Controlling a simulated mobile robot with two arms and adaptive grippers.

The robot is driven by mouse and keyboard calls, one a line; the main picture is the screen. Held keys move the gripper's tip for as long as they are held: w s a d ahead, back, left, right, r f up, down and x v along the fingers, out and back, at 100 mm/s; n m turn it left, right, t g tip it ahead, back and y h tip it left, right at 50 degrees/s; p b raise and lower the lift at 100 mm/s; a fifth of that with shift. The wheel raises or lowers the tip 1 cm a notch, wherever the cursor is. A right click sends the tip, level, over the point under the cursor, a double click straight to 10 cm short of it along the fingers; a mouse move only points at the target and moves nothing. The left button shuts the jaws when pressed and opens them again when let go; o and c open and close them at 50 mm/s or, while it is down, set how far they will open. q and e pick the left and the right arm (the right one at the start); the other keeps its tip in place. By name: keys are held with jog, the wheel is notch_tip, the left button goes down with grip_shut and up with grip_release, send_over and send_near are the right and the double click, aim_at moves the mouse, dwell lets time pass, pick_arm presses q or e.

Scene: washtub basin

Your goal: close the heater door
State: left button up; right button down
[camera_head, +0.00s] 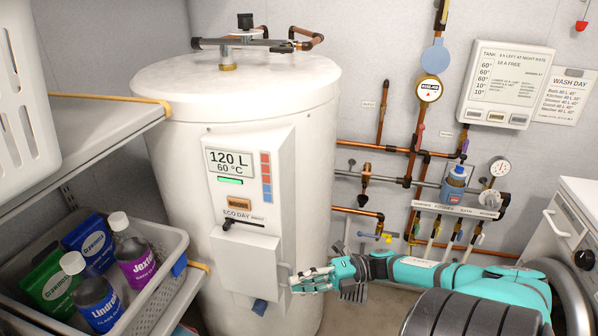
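The heater door (246,262) is a plain white panel low on the front housing of the white cylindrical water heater (172,185). It looks nearly flush with the housing, but I cannot tell whether it is fully shut. A small light handle shows at its right edge. My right gripper (293,281) comes in from the right, its fingertips at or very near that edge. The fingers look close together, but whether they are shut or touch the handle is unclear. My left gripper is out of view.
A grey shelf (105,125) and a basket (177,262) of bottles and packets stand close on the left. Copper pipes and valves (407,180) line the wall behind my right arm. A white washing machine (575,215) stands at the right edge.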

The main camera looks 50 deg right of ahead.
jog(key=shift+w+d+r, duration=0.2)
jog(key=shift+w+d, duration=0.1)
jog(key=shift+d, duration=0.25)
jog(key=v, duration=1.1)
jog(key=shift+s+f, duration=0.2)
jog(key=shift+s, duration=0.35)
